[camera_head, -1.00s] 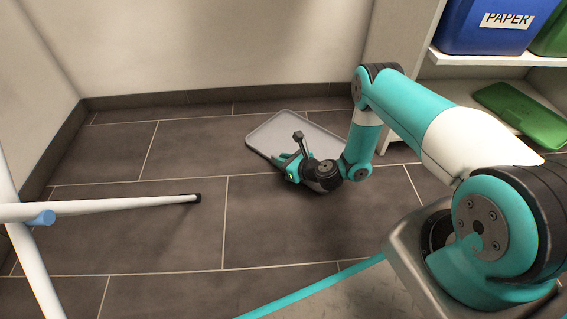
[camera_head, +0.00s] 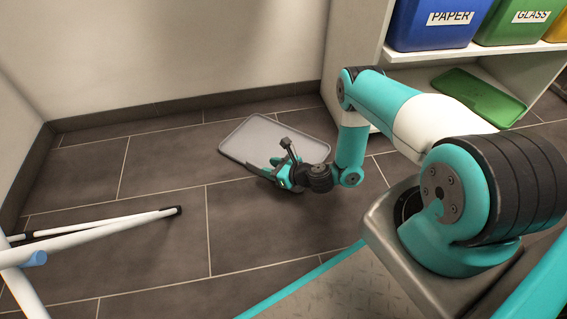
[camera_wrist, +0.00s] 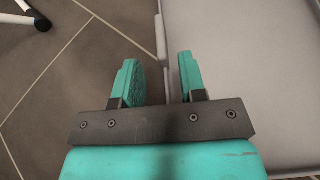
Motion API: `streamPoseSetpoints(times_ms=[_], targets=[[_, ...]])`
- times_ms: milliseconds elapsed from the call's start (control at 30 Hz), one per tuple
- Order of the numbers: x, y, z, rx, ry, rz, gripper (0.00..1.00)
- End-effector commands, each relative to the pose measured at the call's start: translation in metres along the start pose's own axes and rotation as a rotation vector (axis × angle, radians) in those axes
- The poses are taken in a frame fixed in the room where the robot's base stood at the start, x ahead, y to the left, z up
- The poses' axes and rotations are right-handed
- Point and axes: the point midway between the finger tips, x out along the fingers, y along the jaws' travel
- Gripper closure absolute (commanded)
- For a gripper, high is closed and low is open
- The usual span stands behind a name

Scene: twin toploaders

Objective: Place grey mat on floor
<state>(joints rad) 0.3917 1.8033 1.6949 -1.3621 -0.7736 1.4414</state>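The grey mat (camera_head: 245,142) is a flat tray-like sheet with a raised rim. In the head view it appears to lie flat on the dark tiled floor near the back wall. My gripper (camera_head: 275,172) is low at the mat's near edge and hides part of it. In the wrist view the mat (camera_wrist: 240,60) fills the right side. There my gripper (camera_wrist: 158,78) has its two teal fingers apart, with the mat's rim running between them. The left finger is over the floor side, the right finger over the mat side. I cannot tell whether either finger touches the rim.
White-legged rack poles (camera_head: 110,228) stick out over the floor at the left. At the right, a shelf unit (camera_head: 350,60) holds a blue PAPER bin (camera_head: 430,25) and a green GLASS bin (camera_head: 515,22), with a green mat (camera_head: 480,97) on its lower shelf. The middle floor is clear.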

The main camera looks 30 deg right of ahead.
Motion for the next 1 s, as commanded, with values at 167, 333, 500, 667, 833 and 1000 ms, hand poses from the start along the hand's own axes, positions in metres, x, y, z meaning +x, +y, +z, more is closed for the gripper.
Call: streamPoseSetpoints(times_ms=[167,333,500,667,833,1000], targets=[[-0.039,-0.001,0.005,0.005,0.002,-0.003,0.62],[-0.057,0.000,0.002,0.001,0.001,0.001,0.62],[-0.052,-0.003,0.033,-0.128,-0.024,0.070,0.62],[-0.040,0.009,0.116,-0.489,-0.085,0.271,0.62],[-0.049,0.046,0.211,-0.939,-0.167,0.517,0.62],[-0.083,0.095,0.286,-1.364,-0.253,0.744,0.62]])
